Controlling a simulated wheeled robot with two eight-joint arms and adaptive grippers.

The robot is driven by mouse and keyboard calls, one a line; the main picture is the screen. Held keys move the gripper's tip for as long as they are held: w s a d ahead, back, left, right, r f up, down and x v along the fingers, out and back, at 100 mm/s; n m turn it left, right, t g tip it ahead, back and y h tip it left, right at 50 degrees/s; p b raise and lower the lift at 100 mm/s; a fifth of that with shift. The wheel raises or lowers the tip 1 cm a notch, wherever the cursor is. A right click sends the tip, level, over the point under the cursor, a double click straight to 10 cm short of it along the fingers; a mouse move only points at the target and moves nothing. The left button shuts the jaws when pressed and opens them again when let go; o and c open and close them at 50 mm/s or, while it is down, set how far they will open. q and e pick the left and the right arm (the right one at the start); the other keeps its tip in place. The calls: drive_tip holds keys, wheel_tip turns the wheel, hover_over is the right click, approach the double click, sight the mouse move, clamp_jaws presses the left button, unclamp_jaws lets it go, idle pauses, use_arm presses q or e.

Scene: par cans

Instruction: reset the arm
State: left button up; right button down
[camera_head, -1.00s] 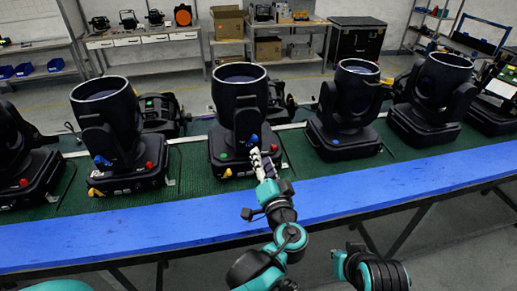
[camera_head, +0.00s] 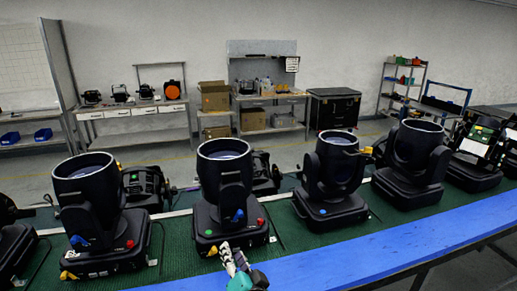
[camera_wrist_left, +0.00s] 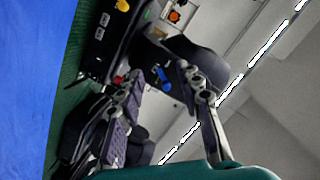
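Black par cans stand in a row on the green bench top (camera_head: 330,243). The nearest to my left gripper is the centre-left par can (camera_head: 226,190), upright, with blue, red, yellow and green knobs. My left gripper (camera_head: 226,250) is low in the head view, in front of that can's base. In the left wrist view my left gripper (camera_wrist_left: 160,76) has its two fingers spread with nothing held between them. A par can's blue knob (camera_wrist_left: 163,76) shows beyond the gap between the fingers. My right gripper is out of view.
More par cans stand left (camera_head: 98,215) and right (camera_head: 333,180) along the bench. A blue front strip (camera_head: 400,243) edges it. Behind are a workbench (camera_head: 135,110), cardboard boxes (camera_head: 214,97), a black case (camera_head: 334,108) and shelving (camera_head: 402,85).

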use_arm(q)
drive_tip(key=s+a+f+n+g, duration=0.2)
drive_tip(key=s+a+f+g, duration=0.3)
drive_tip(key=a, duration=0.5)
drive_tip(key=s+a+f+n+g+h, duration=0.1)
drive_tip(key=s+f+h, duration=0.4)
drive_tip(key=s, duration=0.5)
drive_tip(key=f+n+g, duration=0.1)
drive_tip(key=n, duration=0.1)
drive_tip(key=shift+s+a+n+g, duration=0.2)
drive_tip(key=shift+n+g, duration=0.1)
drive_tip(key=shift+g, duration=0.1)
drive_tip(key=shift+o, duration=0.3)
